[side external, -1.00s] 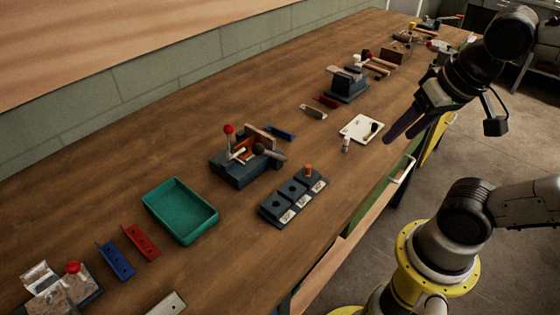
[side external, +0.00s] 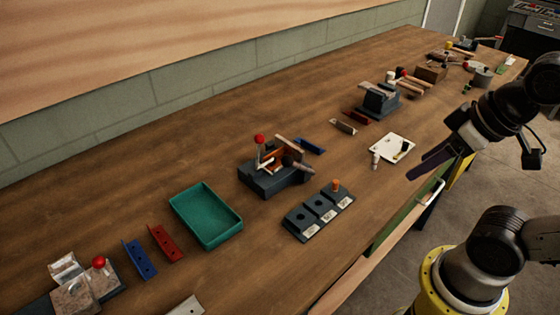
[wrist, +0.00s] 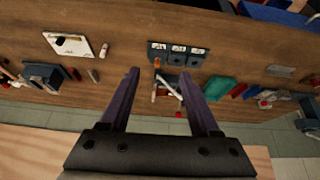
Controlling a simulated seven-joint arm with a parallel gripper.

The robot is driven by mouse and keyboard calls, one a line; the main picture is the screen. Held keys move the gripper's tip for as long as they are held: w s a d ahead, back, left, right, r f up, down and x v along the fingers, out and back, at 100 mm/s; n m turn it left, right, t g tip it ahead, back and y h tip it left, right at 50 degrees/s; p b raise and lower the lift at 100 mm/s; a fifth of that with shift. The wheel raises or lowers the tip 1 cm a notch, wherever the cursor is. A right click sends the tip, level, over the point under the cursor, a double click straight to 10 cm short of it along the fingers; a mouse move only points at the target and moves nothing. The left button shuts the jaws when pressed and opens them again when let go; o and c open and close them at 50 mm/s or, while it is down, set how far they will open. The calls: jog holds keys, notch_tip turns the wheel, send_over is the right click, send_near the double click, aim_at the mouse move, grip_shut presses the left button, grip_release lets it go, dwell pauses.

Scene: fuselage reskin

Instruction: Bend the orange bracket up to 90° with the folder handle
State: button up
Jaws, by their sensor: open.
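The folder (side external: 262,182) is a dark block in mid-bench in the side view. Its handle (side external: 259,139) stands roughly upright and ends in a red ball. An orange piece that looks like the bracket (side external: 268,158) sits in the folder; its bend angle is too small to read. My gripper (side external: 412,174), with long purple fingers, hangs to the right, near the bench's front edge and apart from the folder. In the wrist view my gripper (wrist: 160,76) is open with nothing between its fingers. The folder there appears small beyond the fingertips, partly hidden by the right finger.
A dark block with several holes and labels (side external: 318,212) lies in front of the folder. A teal tray (side external: 235,232) and red and blue angle pieces (side external: 165,243) lie to the left. A white board (side external: 388,146) and a vise-like block (side external: 380,103) stand to the right.

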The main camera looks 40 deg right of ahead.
jog(key=w+d+r+n+g+h, duration=0.1)
jog(key=w+r+n+g+h, duration=0.1)
jog(key=w+r+n, duration=0.6)
jog(key=w+a+f+n+g+h, duration=0.1)
jog(key=w+a+n, duration=0.1)
jog(key=w+a, duration=0.4)
jog(key=w+a+f+n+g+h, duration=0.1)
jog(key=w+a+n+g, duration=0.15)
jog(key=w, duration=0.55)
jog(key=w+a+f+n, duration=0.1)
jog(key=w+a+f, duration=0.1)
jog(key=a+f, duration=0.45)
jog(key=shift+h, duration=0.4)
jog(key=x, duration=1.2)
jog(key=shift+f, duration=0.35)
jog(key=shift+c, duration=0.3)
grip_shut()
jog(key=shift+w, duration=0.1)
